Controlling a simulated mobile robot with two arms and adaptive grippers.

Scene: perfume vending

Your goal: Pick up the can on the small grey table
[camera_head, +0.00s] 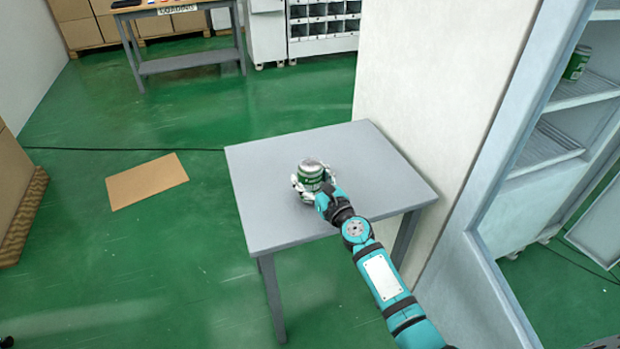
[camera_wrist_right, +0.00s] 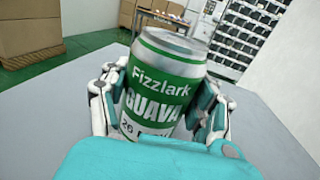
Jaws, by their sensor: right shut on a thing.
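A green and white can (camera_head: 311,174) with a silver top is upright at the small grey table (camera_head: 270,215). In the right wrist view the can (camera_wrist_right: 166,85) shows the words "Fizzlark" and "GUAVA". My right gripper (camera_head: 308,186) is shut on the can, with one finger on each side of it. The can's lower part is hidden behind the gripper, so I cannot tell whether it touches the tabletop. My left gripper is not in view.
A white cabinet with open shelves (camera_head: 548,150) stands at the right, holding another green can (camera_head: 577,63). A cardboard sheet (camera_head: 146,181) lies on the green floor at the left. A workbench (camera_head: 185,62) stands at the back. The rest of the grey tabletop is bare.

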